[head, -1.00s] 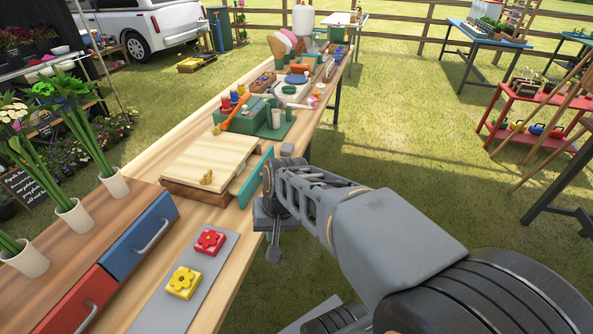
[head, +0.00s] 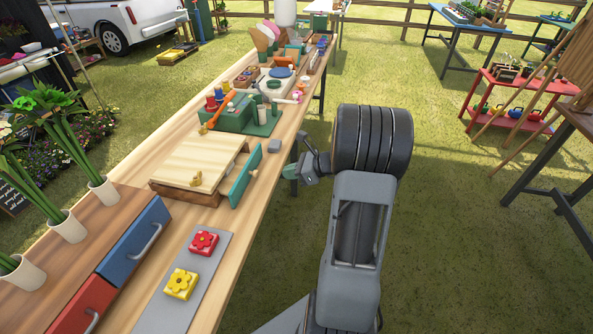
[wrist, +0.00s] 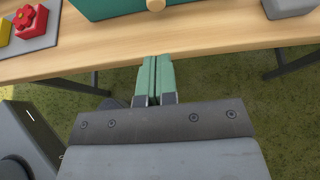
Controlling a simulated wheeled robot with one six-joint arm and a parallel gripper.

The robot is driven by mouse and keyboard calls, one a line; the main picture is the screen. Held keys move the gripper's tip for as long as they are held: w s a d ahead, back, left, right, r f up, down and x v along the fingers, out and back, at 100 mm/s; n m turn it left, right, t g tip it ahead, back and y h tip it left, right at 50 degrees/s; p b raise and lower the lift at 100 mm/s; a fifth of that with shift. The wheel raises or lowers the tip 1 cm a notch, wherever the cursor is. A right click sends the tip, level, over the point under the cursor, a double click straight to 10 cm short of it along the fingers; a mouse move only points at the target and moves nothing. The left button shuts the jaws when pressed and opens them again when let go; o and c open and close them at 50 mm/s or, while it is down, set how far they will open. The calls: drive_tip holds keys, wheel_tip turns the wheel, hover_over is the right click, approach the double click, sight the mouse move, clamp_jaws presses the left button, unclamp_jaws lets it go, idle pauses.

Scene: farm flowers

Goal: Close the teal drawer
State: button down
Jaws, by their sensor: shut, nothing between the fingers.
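The teal drawer (head: 245,178) stands pulled out from the right side of a low wooden box with a pale wood top (head: 205,160). Its front faces the table's right edge and has a small round wooden knob (head: 255,173). In the wrist view the teal front (wrist: 105,8) and its knob (wrist: 155,5) show at the top edge, partly cut off. My gripper (head: 290,172) is at the table's right edge, apart from the drawer front. In the wrist view its green fingers (wrist: 154,62) are together and empty, pointing toward the knob.
A grey block (head: 274,146) lies on the table just behind the drawer front. A grey mat (head: 190,270) with red (head: 203,242) and yellow (head: 181,284) flower blocks lies nearer. A cabinet with a blue drawer (head: 135,238) stands at left.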

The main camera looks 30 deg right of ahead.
sight(257, 174)
drive_tip(key=x, duration=0.3)
drive_tip(key=r+x, duration=0.1)
drive_tip(key=x, duration=0.2)
drive_tip(key=shift+w+a+f, duration=0.1)
drive_tip(key=shift+w+a, duration=0.3)
drive_tip(key=shift+a, duration=0.05)
drive_tip(key=shift+w+a, duration=0.6)
drive_tip(key=shift+w, duration=0.05)
drive_tip(key=shift+w, duration=0.1)
